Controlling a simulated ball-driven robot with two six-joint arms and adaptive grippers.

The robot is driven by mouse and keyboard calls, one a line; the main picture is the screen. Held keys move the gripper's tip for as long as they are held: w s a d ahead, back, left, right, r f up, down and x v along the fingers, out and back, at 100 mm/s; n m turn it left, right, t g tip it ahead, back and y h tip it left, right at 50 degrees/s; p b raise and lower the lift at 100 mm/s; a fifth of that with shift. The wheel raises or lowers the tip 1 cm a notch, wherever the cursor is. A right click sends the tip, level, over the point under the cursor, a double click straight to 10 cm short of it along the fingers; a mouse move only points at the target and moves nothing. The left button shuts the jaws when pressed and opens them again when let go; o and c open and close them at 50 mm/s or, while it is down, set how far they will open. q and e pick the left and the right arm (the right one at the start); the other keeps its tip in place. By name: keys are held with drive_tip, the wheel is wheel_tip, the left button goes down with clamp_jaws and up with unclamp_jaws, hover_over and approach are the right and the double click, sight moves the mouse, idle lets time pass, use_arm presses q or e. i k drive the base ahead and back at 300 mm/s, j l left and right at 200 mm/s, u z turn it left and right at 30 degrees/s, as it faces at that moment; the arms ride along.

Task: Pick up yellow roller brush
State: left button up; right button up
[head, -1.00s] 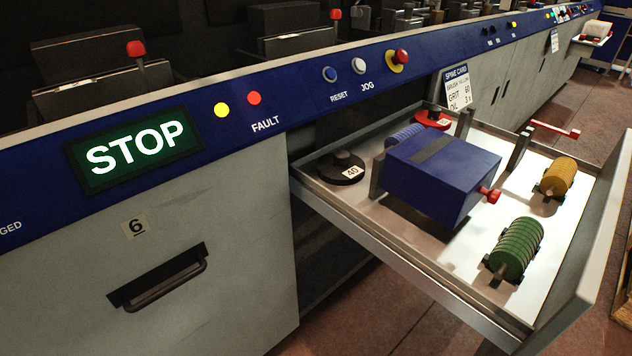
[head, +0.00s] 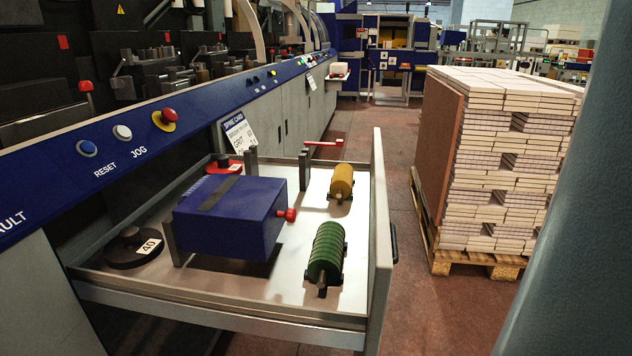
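The yellow roller brush (head: 342,181) lies on a dark stand in the open drawer (head: 215,292), toward its far right corner in the head view. A green roller brush (head: 326,250) lies nearer, also on a dark stand. A blue box (head: 228,215) with a red knob stands left of both brushes, and part of a blue ribbed roller shows behind it. Neither of my grippers shows in the head view.
A black disc marked 40 (head: 134,248) and a red disc (head: 224,166) lie in the drawer. A pallet stack of books (head: 510,160) stands right, across open floor. A blue-grey column (head: 560,200) fills the right edge.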

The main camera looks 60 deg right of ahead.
sight(341, 184)
drive_tip(key=z, duration=1.9)
drive_tip(key=i+l, duration=0.2)
drive_tip(key=l, duration=0.2)
drive_tip(key=i+l+u, duration=0.1)
drive_tip(key=l, duration=0.3)
drive_tip(key=i, duration=0.1)
